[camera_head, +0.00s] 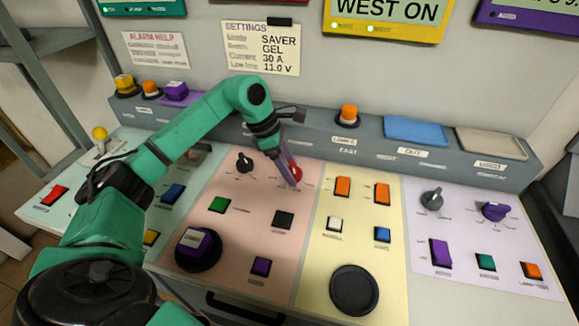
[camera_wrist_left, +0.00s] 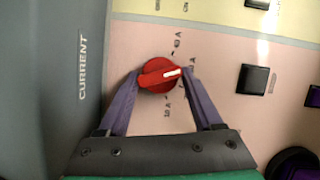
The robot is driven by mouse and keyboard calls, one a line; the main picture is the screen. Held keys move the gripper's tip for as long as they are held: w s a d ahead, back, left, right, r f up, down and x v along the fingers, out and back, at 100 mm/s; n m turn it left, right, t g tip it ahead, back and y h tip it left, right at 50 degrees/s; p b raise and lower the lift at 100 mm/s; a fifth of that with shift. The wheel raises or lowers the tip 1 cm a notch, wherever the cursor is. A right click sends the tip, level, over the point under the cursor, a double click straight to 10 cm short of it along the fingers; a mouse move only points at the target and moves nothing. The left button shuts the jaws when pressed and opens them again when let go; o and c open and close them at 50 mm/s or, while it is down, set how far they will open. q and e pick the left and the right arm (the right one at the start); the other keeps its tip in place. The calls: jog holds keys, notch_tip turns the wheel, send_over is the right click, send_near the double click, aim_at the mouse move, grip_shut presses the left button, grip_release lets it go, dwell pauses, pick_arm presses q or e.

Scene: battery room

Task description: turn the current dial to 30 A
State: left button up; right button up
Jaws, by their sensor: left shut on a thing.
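The red current dial (camera_wrist_left: 156,77) sits on the pink panel in the left wrist view, beside the "CURRENT" label (camera_wrist_left: 84,67). Its white pointer mark points right and slightly up in that view. A label reading about 60 A lies at its top and 10 A at its bottom; a label on its right is partly hidden by a finger. My left gripper (camera_wrist_left: 161,80) is shut on the dial, with one purple finger on each side. In the head view, the left gripper (camera_head: 292,174) reaches down to the dial (camera_head: 297,172), which is partly hidden. My right gripper is not in view.
A black knob (camera_head: 244,162) stands left of the dial. Green (camera_head: 219,205) and black (camera_head: 283,219) buttons lie nearer on the pink panel. A settings sheet (camera_head: 262,48) on the wall reads Saver, Gel, 30 A, 11.0 V. The yellow panel on the right has several buttons.

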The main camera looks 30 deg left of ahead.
pick_arm(q)
jog(key=shift+r, duration=0.1)
dwell(0.3)
jog(key=o, duration=1.2)
jog(key=v, duration=1.4)
jog(key=shift+a+r, duration=0.15)
jog(key=shift+r, duration=0.1)
